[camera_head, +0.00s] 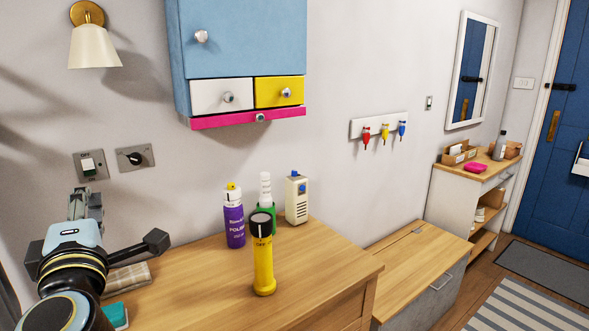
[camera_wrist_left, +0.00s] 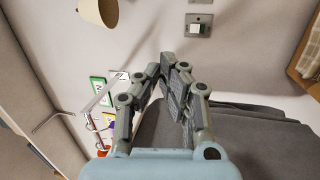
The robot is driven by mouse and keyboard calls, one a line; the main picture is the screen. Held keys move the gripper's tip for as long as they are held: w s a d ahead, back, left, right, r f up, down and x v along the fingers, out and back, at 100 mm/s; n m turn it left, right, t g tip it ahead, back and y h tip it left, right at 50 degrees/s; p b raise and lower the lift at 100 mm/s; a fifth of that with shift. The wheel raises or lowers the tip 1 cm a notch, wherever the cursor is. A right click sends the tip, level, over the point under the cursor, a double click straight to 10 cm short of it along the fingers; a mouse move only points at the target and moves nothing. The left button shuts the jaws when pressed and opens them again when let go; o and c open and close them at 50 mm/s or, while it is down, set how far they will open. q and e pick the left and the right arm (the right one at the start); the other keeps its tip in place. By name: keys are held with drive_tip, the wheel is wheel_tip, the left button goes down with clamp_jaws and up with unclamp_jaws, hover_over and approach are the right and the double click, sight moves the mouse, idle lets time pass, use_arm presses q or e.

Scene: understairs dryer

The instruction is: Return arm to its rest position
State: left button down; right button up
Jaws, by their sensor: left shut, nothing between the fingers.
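My left arm comes in at the lower left of the head view. Its gripper (camera_head: 86,203) points toward the wall, above the left end of the wooden counter (camera_head: 190,290) and below the wall switch (camera_head: 89,164). In the left wrist view the gripper (camera_wrist_left: 174,75) shows its grey fingers closed together with nothing between them. My right gripper is in neither view.
A yellow torch (camera_head: 263,265), a purple polish can (camera_head: 234,220), a green-and-white bottle (camera_head: 266,195) and a cream box (camera_head: 297,200) stand on the counter. A blue cabinet (camera_head: 240,40) hangs above. The counter's front middle is clear.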

use_arm(q)
drive_tip(key=d+r+m+t+h, duration=0.2)
drive_tip(key=d+m+t+h, duration=0.2)
drive_tip(key=d+m+h, duration=0.75)
drive_tip(key=s+d+f+m+g+h, duration=0.5)
drive_tip(key=s+f+m+g+h, duration=0.15)
drive_tip(key=f+m+g, duration=0.35)
drive_tip(key=s+a+f+m+g+y, duration=0.25)
drive_tip(key=s+a+f+y, duration=0.2)
drive_tip(key=s, duration=0.35)
drive_tip(key=s+a+f+m+g+y, duration=0.1)
drive_tip(key=s+a+f+g+y, duration=0.3)
drive_tip(key=s, duration=0.5)
drive_tip(key=s+a+f+g+h+b, duration=0.15)
drive_tip(key=f+b, duration=0.25)
drive_tip(key=f, duration=1.3)
drive_tip(key=s+a+f+g+b, duration=0.1)
drive_tip(key=a+f+b, duration=0.3)
drive_tip(key=f, duration=1.4)
drive_tip(key=s+f+b, duration=0.4)
drive_tip(key=s+f, duration=0.5)
drive_tip(key=f, duration=0.3)
drive_tip(key=s+f+g+b, duration=0.1)
drive_tip(key=s+f+b, duration=0.3)
drive_tip(key=s+f, duration=0.5)
wheel_tip(320, 180, down, 3)
drive_tip(key=shift+s+d+n, duration=0.15)
drive_tip(key=shift+s+n, duration=0.15)
drive_tip(key=shift+n, duration=0.1)
